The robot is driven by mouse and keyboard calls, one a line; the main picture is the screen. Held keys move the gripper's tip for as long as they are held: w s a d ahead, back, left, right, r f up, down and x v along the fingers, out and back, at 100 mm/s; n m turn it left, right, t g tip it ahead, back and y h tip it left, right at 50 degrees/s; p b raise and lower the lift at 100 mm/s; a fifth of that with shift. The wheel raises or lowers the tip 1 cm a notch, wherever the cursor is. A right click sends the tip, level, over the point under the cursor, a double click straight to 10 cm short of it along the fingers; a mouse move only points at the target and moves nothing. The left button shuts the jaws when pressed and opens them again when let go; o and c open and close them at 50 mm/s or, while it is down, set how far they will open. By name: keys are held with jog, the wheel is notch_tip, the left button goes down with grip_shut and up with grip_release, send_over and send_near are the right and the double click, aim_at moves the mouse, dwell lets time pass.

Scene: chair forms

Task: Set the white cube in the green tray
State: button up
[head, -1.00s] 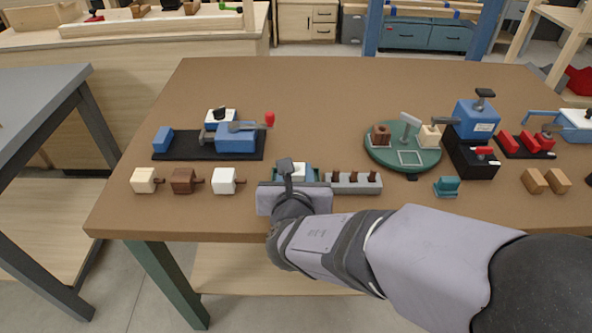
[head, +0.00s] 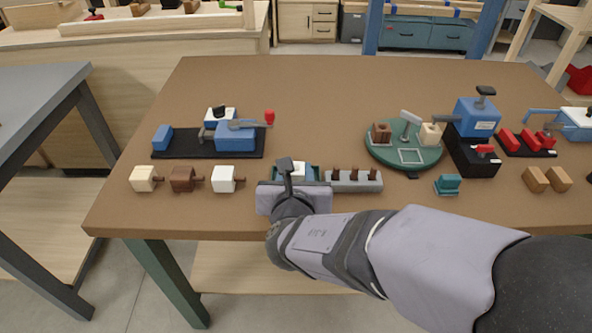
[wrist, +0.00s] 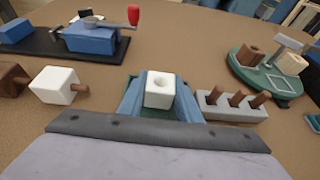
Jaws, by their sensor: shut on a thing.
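A white cube (wrist: 159,90) with a round hole in its top sits between the blue fingers of my gripper (wrist: 160,97) in the wrist view. My gripper is shut on it. In the head view the cube (head: 296,169) is partly hidden behind my wrist. Dark green of the green tray (wrist: 150,113) shows just below and in front of the cube. The fingers and wrist hide most of the tray, so I cannot tell whether the cube touches its floor.
A grey rack (head: 354,181) with brown pegs stands close on the right. Another white cube with a peg (head: 224,179) stands to the left, beside brown and cream ones. A round green fixture (head: 408,163) and a blue clamp (head: 236,137) stand farther back. The table's middle is clear.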

jog(key=shift+f+b, duration=0.55)
jog(key=shift+b, duration=0.05)
dwell(0.4)
jog(key=o, duration=1.5)
jog(key=shift+r, duration=0.2)
jog(key=shift+w+r+p, duration=0.1)
jog(key=shift+r+p, duration=0.35)
jog(key=shift+p, duration=0.15)
jog(key=shift+o, duration=0.3)
jog(key=shift+r+p, duration=2.1)
jog(key=shift+r, duration=0.35)
